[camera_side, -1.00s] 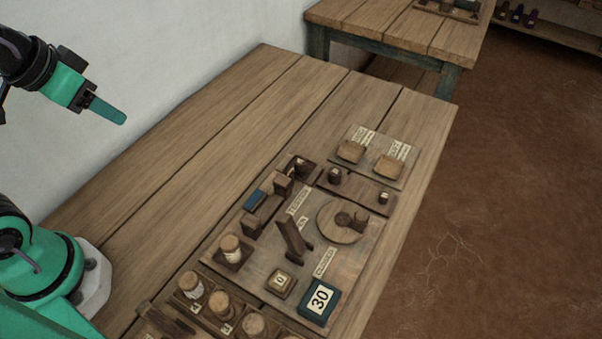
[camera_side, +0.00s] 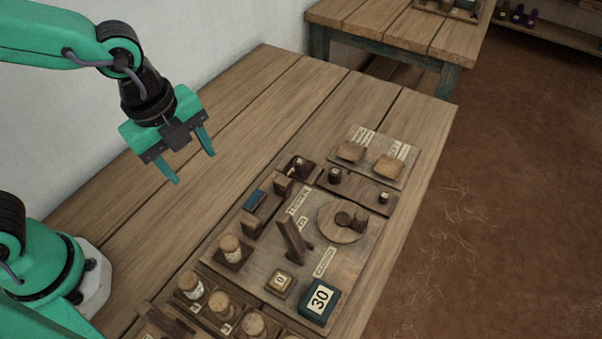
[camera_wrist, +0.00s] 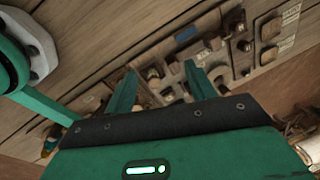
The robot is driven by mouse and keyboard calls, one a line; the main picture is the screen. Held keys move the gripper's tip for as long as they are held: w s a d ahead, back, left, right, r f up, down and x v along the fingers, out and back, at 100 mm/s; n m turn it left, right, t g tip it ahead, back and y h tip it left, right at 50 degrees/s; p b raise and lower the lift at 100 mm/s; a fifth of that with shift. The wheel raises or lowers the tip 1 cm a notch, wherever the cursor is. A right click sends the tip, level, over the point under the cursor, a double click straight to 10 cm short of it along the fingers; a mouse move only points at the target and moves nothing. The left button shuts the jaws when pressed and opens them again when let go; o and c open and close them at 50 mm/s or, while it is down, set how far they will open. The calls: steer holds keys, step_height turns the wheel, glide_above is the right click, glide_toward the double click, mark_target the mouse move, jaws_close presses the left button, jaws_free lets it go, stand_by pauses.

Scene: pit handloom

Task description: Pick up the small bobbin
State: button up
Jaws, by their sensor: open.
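The small bobbin looks to be the little dark, pale-topped piece (camera_side: 383,197) standing on the right part of a wooden strip at the back right of the board. A larger dark spool-like piece (camera_side: 335,176) stands on the same strip, to its left. My gripper (camera_side: 193,167) is open and empty, in the air over the bare planks, left of the board and well apart from both pieces. In the wrist view my two fingers (camera_wrist: 159,72) are spread, with the board's items beyond them. I cannot surely pick out the small bobbin in that view.
A wooden post (camera_side: 292,240) stands mid-board beside a round disc (camera_side: 343,222) bearing dark pieces. Corked jars (camera_side: 192,286), a dark box marked 30 (camera_side: 319,302) and a blue-topped block (camera_side: 254,200) are nearby. The left planks are clear.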

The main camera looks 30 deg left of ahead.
mark_target(229, 241)
steer(key=s+d+f+m, duration=0.1)
steer(key=d+f+m, duration=0.1)
steer(key=m, duration=0.1)
steer(key=s+d+f+m+g, duration=0.1)
steer(key=d+m, duration=0.2)
steer(key=d+f+m, duration=0.2)
steer(key=d+m, duration=0.1)
steer(key=m, duration=0.1)
steer(key=shift+s+f+g+y, duration=0.3)
steer(key=shift+s+f+y, duration=0.05)
steer(key=shift+s+y, duration=0.05)
steer(key=shift+s+d+f+m, duration=0.25)
steer(key=shift+d+f+m, duration=0.1)
steer(key=shift+m, duration=0.45)
steer(key=shift+f, duration=0.15)
steer(key=shift+f, duration=1.2)
steer(key=shift+f, duration=0.1)
steer(key=shift+s+f, duration=0.2)
steer(key=shift+f, duration=2.25)
steer(key=c, duration=1)
